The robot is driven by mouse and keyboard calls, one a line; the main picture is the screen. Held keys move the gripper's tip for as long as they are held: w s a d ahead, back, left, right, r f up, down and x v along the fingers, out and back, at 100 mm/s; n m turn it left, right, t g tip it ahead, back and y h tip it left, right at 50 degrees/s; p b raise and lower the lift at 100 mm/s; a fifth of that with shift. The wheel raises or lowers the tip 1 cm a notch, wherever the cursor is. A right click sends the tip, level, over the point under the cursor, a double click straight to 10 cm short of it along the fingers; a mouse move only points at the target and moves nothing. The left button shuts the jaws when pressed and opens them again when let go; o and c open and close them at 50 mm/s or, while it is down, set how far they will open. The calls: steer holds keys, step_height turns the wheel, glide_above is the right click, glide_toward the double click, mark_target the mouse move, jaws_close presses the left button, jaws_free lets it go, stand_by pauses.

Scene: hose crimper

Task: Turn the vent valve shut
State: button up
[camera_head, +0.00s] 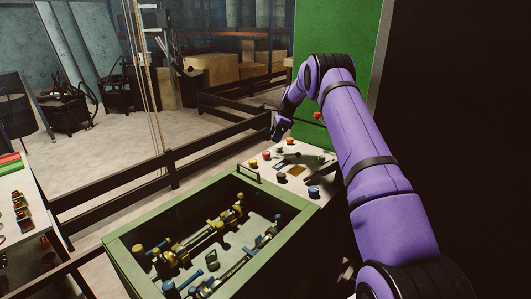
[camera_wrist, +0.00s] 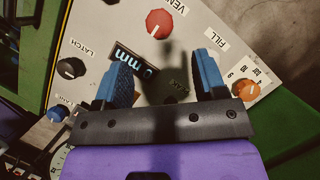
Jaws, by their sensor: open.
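The vent valve is a round red knob (camera_wrist: 160,23) beside the partly cut-off "VENT" label, on a pale panel (camera_wrist: 100,22) in the wrist view. A pale mark shows on the knob's lower edge. My gripper (camera_wrist: 164,68) is open, with two blue fingers spread apart and nothing between them except panel. The knob lies beyond the fingertips, toward the top of the picture, and looks clear of both. In the head view my gripper (camera_head: 277,129) is above the control panel, small and dark. I cannot tell there which red knob is the vent valve.
The wrist view shows a "mm" display (camera_wrist: 134,62) near the left finger, a latch knob (camera_wrist: 71,68), a blue knob (camera_wrist: 58,113) and an orange knob (camera_wrist: 247,90) near the right finger. A green bin (camera_head: 120,246) of hose parts stands before the panel. A green wall (camera_head: 316,40) rises behind.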

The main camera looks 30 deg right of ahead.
mark_target(267, 152)
steer(key=x, duration=0.9)
steer(key=shift+f, duration=0.1)
steer(key=c, duration=0.9)
